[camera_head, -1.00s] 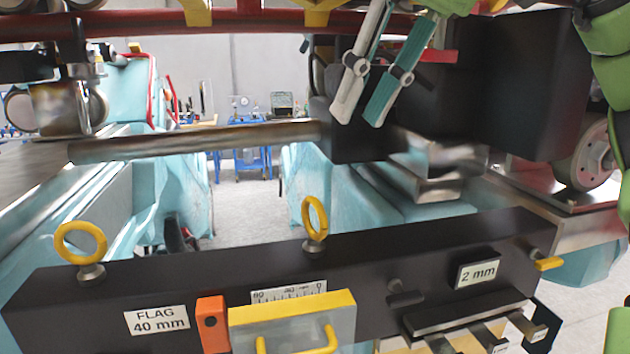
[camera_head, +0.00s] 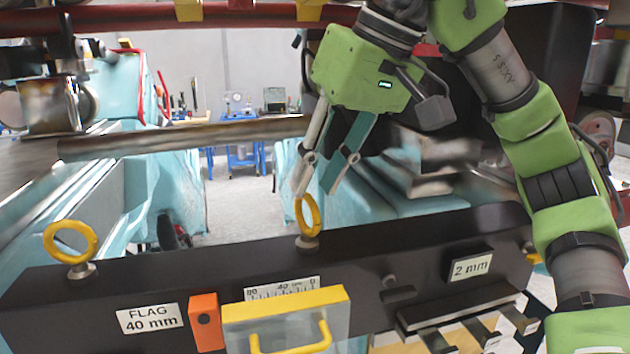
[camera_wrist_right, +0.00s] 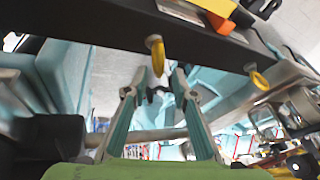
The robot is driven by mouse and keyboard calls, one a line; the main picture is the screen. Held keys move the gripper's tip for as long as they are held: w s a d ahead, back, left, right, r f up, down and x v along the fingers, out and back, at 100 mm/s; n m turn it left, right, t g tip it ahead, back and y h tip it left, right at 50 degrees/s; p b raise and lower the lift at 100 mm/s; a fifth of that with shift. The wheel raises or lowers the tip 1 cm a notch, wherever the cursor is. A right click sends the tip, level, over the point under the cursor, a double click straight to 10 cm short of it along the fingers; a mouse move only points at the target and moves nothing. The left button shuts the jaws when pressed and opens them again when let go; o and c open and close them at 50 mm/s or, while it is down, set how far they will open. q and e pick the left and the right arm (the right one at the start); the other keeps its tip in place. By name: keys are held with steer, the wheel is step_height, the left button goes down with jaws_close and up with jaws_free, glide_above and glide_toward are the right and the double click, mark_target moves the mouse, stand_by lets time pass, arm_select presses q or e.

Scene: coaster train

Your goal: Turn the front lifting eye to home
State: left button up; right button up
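Two yellow lifting eyes stand on top of a dark beam (camera_head: 215,265). The left eye (camera_head: 70,225) shows its ring fairly face-on. The right eye (camera_head: 316,214) shows as a narrower, more edge-on ring; it is also between my fingers' directions in the right wrist view (camera_wrist_right: 157,60). Nothing in view marks which eye is the front one. My right gripper (camera_head: 315,189) hangs over the right eye, fingers pointing down and apart; its tips are near the ring's top. The right wrist view shows the open fingers (camera_wrist_right: 155,86) with nothing gripped. My left gripper is not in view.
The beam's face carries a "FLAG 40 mm" label (camera_head: 150,318), an orange block (camera_head: 206,322), a scale (camera_head: 282,289), a yellow-handled plate (camera_head: 285,304) and a "2 mm" label (camera_head: 470,266). A long grey bar (camera_head: 185,138) lies behind.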

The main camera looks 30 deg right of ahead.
steer(key=shift+w+a+f, duration=0.15)
steer(key=shift+w+f, duration=0.05)
steer(key=shift+f, duration=0.5)
jaws_close()
steer(key=shift+m, duration=0.4)
